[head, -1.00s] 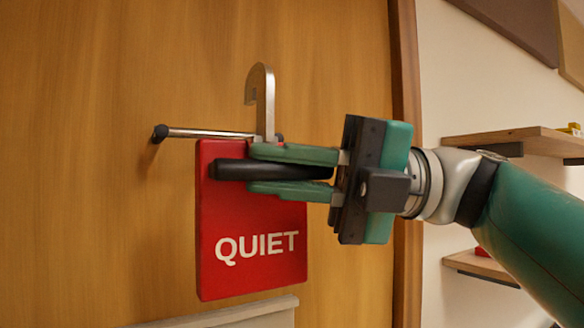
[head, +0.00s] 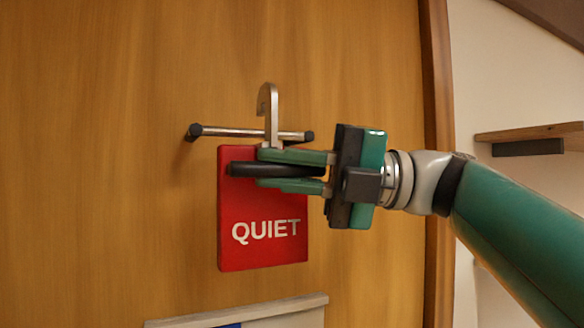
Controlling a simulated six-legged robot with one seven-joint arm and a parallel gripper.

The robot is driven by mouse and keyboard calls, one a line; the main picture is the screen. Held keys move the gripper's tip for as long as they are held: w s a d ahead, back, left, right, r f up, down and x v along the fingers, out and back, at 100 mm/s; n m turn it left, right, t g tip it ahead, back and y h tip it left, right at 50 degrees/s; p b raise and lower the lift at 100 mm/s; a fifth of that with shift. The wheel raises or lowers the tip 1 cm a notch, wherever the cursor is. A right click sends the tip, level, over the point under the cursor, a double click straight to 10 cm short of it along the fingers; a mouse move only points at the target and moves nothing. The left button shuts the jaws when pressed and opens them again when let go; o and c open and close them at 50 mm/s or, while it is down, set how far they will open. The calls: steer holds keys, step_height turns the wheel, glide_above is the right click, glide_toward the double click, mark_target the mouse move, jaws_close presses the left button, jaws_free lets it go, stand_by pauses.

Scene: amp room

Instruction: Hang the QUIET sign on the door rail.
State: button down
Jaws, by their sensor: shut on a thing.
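My gripper (head: 264,168) is shut on the black bar handle (head: 242,169) across the sign's upper part, coming from the right. A metal hook (head: 270,112) rises from the sign's top, its curved end above the door rail's height in the picture. The door rail (head: 228,132) is a short metal bar with dark ends. The hook's shank crosses in front of the rail in the picture. I cannot tell whether they touch.
The wooden door (head: 110,180) fills the left and middle. A pale ledge (head: 250,311) is below the sign. The door frame (head: 437,70) and a wall shelf (head: 535,138) are at the right. The space left of the sign is clear.

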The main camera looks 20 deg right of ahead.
steer(key=shift+w+f, duration=0.45)
steer(key=shift+w, duration=0.35)
steer(key=shift+w+f, duration=0.45)
steer(key=shift+w, duration=0.4)
steer(key=shift+w+f, duration=0.45)
steer(key=shift+w, duration=0.35)
steer(key=c, duration=1.3)
jaws_free()
steer(key=v, duration=1.3)
steer(key=shift+d, duration=0.4)
